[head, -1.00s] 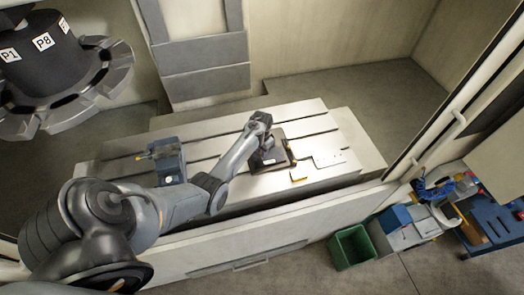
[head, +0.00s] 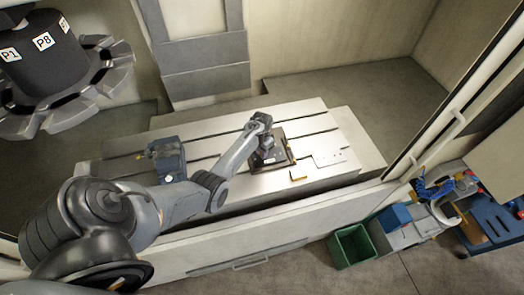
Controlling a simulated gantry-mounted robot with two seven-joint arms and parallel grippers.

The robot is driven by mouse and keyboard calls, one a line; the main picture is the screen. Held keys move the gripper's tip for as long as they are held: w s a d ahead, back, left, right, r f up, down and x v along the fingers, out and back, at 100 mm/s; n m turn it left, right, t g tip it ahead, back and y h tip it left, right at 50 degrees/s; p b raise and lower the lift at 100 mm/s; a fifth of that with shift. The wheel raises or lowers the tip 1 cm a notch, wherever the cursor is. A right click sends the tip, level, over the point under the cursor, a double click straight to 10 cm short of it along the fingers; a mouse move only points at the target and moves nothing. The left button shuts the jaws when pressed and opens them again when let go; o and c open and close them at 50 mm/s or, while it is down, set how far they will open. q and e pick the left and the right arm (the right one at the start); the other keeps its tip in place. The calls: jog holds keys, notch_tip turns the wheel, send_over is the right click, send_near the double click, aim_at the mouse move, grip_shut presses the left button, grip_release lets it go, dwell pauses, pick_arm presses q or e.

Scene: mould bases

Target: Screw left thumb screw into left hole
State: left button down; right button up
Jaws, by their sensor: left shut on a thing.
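My left arm reaches in from the left, and its wrist is over the slotted machine table (head: 225,172). The left gripper (head: 266,153) points down at a dark, flat mould base (head: 284,157) on the table and partly covers it. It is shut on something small. The thumb screw and the left hole are too small or hidden to make out. A yellow edge shows at the base's right side. A small yellow angled piece (head: 298,176) lies at the table's front edge. My right gripper is out of view.
A blue vise-like block (head: 168,160) stands on the table's left part. A light plate with small holes (head: 329,158) lies right of the base. A tool carousel (head: 62,95) hangs upper left. A green bin (head: 352,247) and a blue box (head: 394,217) stand outside, lower right.

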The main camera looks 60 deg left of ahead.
pick_arm(q)
jog(key=shift+f, duration=0.25)
jog(key=shift+f+b, duration=0.65)
jog(key=shift+f, duration=0.1)
dwell(0.3)
